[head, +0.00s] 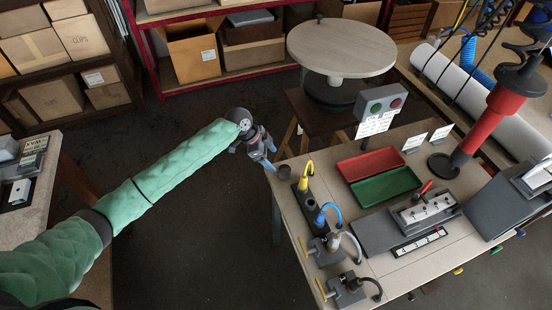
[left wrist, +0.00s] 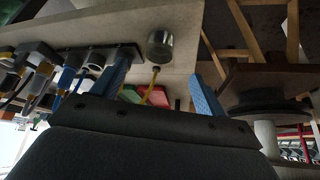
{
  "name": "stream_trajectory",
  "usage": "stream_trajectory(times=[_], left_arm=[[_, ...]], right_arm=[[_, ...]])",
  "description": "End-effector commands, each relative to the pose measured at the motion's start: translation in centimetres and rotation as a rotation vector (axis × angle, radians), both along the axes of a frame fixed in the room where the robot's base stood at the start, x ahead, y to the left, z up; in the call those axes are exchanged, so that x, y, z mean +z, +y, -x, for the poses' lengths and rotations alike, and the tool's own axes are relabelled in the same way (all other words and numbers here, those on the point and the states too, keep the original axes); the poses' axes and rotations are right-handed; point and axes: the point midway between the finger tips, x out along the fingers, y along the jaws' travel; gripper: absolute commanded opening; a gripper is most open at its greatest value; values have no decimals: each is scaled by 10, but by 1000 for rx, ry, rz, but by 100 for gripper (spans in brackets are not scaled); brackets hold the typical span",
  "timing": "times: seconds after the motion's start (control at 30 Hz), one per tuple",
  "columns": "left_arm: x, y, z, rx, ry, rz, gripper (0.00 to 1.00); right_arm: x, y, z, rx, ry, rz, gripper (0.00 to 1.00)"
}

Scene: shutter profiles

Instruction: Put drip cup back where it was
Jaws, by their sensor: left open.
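The drip cup (head: 284,172) is a small dark grey cup standing upright near the left corner of the workbench. In the left wrist view it is a shiny metal cup (left wrist: 160,46), beyond and between the two blue fingers. My left gripper (head: 268,158) is open and empty at the bench's left edge, just left of the cup and apart from it. Its fingers also show in the left wrist view (left wrist: 160,85). My right gripper is in neither view.
Beside the cup, a dark holder (head: 305,207) carries yellow- and blue-hosed tools. A red tray (head: 370,165) and a green tray (head: 385,187) lie further right. A round table (head: 341,48) stands behind. The floor left of the bench is clear.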

Motion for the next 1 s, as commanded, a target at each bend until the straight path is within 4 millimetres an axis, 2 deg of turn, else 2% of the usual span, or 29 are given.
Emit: stream_trajectory(times=[0.03, 0.1, 0.27, 1.0], left_arm=[[10, 4, 0, 0, 0, -1, 73], [17, 8, 0, 0, 1, -1, 73], [26, 14, 1, -1, 2, 0, 73], [27, 16, 0, 0, 1, 0, 73]], right_arm=[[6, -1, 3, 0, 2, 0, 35], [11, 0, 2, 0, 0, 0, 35], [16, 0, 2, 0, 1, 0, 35], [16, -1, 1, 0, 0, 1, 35]])
